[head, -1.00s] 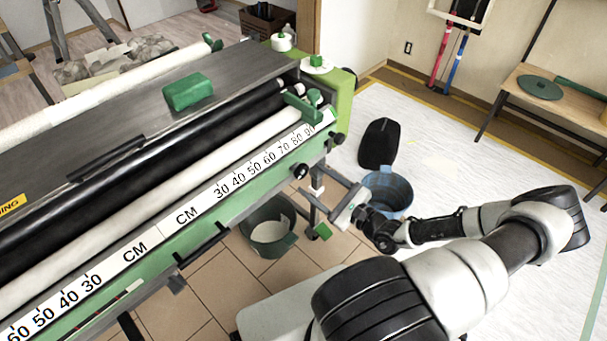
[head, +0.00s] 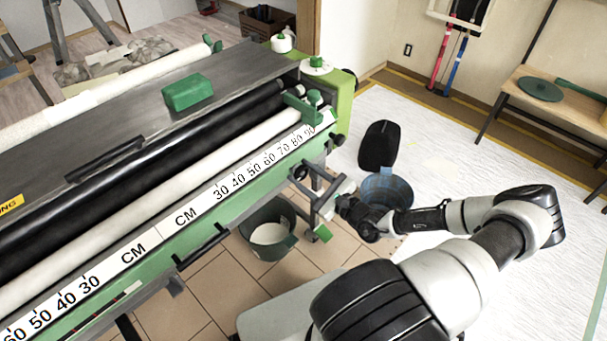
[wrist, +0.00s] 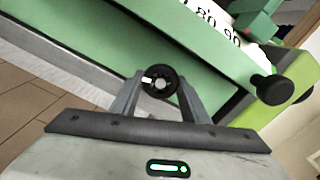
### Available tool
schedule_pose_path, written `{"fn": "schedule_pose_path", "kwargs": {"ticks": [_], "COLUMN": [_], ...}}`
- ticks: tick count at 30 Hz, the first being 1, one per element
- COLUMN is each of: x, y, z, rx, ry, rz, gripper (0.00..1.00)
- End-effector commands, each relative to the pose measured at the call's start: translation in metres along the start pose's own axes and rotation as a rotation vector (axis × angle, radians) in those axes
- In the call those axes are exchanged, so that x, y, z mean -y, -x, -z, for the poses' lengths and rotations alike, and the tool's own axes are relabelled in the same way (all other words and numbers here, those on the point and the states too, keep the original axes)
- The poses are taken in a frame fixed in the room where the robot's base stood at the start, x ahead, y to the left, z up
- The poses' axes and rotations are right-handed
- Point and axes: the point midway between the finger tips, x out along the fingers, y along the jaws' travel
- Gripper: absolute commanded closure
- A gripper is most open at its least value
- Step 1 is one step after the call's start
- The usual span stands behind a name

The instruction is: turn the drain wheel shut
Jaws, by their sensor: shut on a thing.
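The drain wheel is a small black round wheel (wrist: 160,84) with a pale mark on its left side, in front of the green machine side. It also shows in the head view as a dark knob (head: 300,172) below the measuring scale, partly covered by my fingers. My gripper (wrist: 158,92) has one finger on each side of the wheel and is shut on it. In the head view my gripper (head: 314,184) reaches in from the right to the machine's front edge. The wheel's far side and shaft are hidden.
A dark green bucket (head: 285,243) stands on the tiles below the machine. A blue bucket (head: 400,188) and a black object (head: 377,146) are close beyond my wrist. Another black knob (wrist: 272,90) sticks out to the right of the wheel.

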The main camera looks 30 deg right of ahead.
Motion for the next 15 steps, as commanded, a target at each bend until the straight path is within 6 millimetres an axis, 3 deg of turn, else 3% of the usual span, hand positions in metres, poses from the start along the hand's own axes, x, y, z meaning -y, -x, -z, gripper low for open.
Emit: {"fn": "schedule_pose_path", "kwargs": {"ticks": [8, 15], "x": [-0.0004, -0.0006], "y": [0.0001, 0.0000], "z": [-0.0015, -0.0029], "rx": [0.000, -0.001], "ry": [-0.039, -0.175], "rz": [-0.002, -0.003], "gripper": [0.81, 0.81]}}
